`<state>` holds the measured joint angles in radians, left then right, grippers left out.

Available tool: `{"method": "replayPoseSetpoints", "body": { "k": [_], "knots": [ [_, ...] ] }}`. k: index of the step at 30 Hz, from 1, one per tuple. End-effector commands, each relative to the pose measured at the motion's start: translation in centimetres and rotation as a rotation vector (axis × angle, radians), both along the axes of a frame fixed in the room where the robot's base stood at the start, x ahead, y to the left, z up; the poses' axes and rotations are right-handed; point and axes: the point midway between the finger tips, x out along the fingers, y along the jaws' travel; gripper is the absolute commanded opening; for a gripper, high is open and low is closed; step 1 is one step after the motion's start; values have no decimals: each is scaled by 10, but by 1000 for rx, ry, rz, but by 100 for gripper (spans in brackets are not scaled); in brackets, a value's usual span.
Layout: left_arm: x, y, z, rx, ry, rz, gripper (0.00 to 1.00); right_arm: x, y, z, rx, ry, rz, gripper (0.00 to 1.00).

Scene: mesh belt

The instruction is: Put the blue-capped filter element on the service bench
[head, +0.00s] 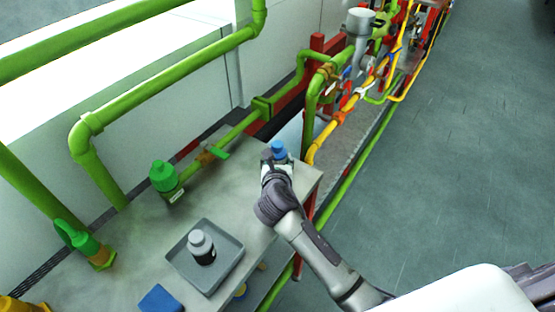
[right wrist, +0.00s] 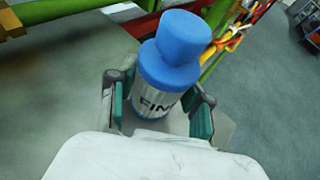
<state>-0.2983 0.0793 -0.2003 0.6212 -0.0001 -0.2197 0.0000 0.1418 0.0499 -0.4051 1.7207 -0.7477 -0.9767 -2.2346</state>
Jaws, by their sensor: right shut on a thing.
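The blue-capped filter element (right wrist: 165,70) is a pale cylinder with dark lettering and a stepped blue cap. In the head view its blue cap (head: 279,149) shows at the far right corner of the grey service bench (head: 140,245). My right gripper (head: 276,165) is shut on the element, with a finger on each side of its body in the right wrist view (right wrist: 160,108). The element is roughly upright. Whether its base touches the bench top is hidden. My left gripper is not in view.
A grey tray (head: 229,262) on the bench holds a grey-capped cylinder (head: 201,246). A blue block (head: 160,299) lies near it. A green-capped fitting (head: 164,178) and green pipes (head: 165,77) line the back. Bare bench top lies left of the gripper.

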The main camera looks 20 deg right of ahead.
Motion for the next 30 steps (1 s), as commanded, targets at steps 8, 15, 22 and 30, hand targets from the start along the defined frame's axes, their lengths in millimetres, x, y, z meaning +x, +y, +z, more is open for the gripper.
{"method": "replayPoseSetpoints", "body": {
  "k": [8, 15, 22, 30],
  "knots": [
    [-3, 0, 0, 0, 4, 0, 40, 0, 0, -2, 0, 0, 0, 74],
    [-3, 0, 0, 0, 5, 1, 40, 0, 0, -2, 0, 0, 0, 74],
    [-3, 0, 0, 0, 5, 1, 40, -17, 6, 7, -1, 0, 2, 74],
    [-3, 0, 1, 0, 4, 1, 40, -68, 23, 30, 1, 0, 3, 74]
  ]
}}
